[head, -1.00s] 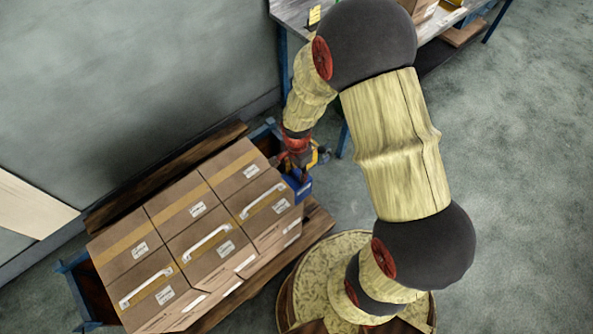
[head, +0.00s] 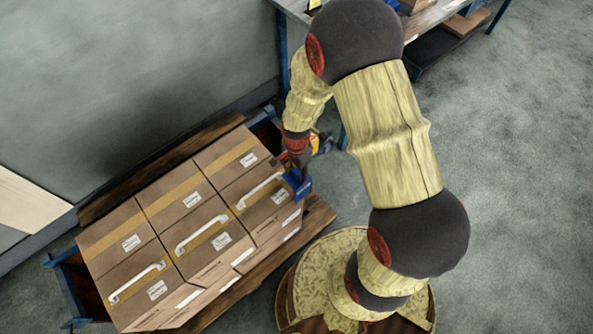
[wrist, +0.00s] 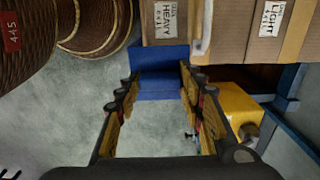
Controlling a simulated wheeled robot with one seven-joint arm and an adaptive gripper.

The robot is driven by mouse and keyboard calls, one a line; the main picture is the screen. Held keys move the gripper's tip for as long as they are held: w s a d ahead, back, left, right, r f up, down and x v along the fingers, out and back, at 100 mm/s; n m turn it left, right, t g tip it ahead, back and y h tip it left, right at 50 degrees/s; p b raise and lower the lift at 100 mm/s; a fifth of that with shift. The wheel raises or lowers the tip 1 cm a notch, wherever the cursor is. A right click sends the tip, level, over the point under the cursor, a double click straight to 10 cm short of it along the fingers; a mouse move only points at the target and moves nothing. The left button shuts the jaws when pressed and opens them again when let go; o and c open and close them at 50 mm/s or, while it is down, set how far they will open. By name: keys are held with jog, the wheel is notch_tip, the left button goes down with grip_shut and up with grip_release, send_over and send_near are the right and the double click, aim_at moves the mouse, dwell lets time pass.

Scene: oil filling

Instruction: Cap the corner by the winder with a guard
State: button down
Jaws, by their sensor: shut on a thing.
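My gripper (wrist: 158,85) is shut on a blue corner guard (wrist: 160,72), an angled piece with two faces. In the head view the guard (head: 299,184) is at the right-hand corner of the carton stack (head: 185,215), near its top edge. In the wrist view it lies against or just short of the cartons (wrist: 225,30); I cannot tell whether it touches. The yellow winder (wrist: 238,108) with a metal end is right of my fingers in the wrist view. In the head view the winder (head: 321,142) is partly hidden beside my wrist.
White handle-like strips (head: 200,235) lie on the carton tops. The stack stands on a wooden base inside a blue frame (head: 68,290), beside a wall (head: 130,80). A workbench (head: 440,15) stands at the back. Floor at right (head: 525,200) is clear.

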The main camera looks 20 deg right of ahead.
jog(key=shift+f+b, duration=2.9)
jog(key=shift+f, duration=1.05)
jog(key=shift+w+a+f+b, duration=0.25)
jog(key=shift+a+f+b, duration=0.1)
jog(key=shift+a+f, duration=0.25)
jog(key=c, duration=1.1)
grip_release()
jog(key=shift+o, duration=0.2)
notch_tip(320, 180, up, 12)
jog(key=shift+f, duration=0.1)
